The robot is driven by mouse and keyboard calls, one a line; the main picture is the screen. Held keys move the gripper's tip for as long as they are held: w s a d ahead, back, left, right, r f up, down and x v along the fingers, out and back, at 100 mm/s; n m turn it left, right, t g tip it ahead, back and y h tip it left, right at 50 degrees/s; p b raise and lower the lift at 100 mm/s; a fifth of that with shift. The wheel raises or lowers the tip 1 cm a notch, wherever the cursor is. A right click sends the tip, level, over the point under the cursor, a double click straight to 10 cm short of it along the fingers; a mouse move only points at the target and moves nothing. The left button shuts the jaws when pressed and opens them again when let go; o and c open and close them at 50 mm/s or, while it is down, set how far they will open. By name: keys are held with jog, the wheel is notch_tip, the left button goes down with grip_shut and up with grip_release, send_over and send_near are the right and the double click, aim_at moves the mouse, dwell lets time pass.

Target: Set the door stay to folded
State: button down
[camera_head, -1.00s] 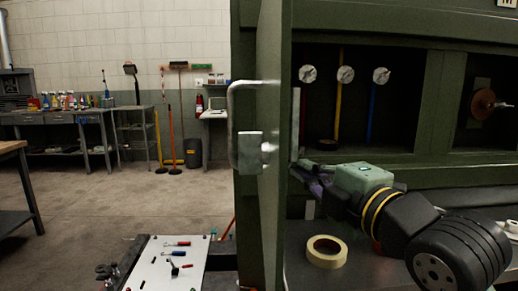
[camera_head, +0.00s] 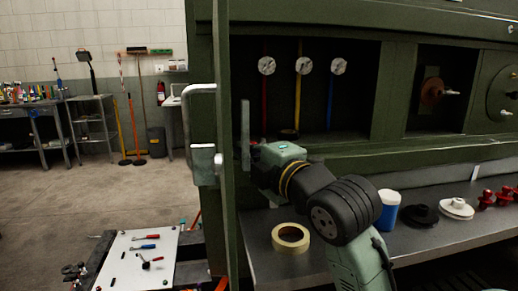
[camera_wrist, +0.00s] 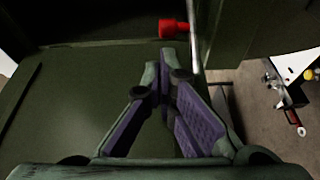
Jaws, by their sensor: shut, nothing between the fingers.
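The open green door (camera_head: 230,215) stands nearly edge-on in the head view, with a looped grey handle (camera_head: 187,125) on its left side. A pale grey upright bar (camera_head: 245,128), perhaps the door stay, shows just right of the door. In the wrist view a thin grey rod (camera_wrist: 194,38) runs along the door edge, with a red knob (camera_wrist: 173,27) beside it. My gripper (camera_wrist: 170,75) is shut and empty, its purple-padded fingers pointing toward the rod and knob. The fingertips look apart from the knob; contact with the rod cannot be told.
A grey bench (camera_head: 345,255) runs under the green cabinet, holding a tape roll (camera_head: 291,238), a blue-and-white cup (camera_head: 388,210) and several discs and red parts. Gauges (camera_head: 303,66) hang inside the cabinet. A tool tray (camera_head: 135,262) stands at lower left. Open floor lies left.

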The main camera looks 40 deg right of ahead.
jog(key=shift+w+d, duration=0.2)
jog(key=shift+w, duration=0.95)
jog(key=shift+s+d+n+y, duration=0.4)
jog(key=shift+s+y, duration=0.1)
jog(key=shift+y, duration=0.1)
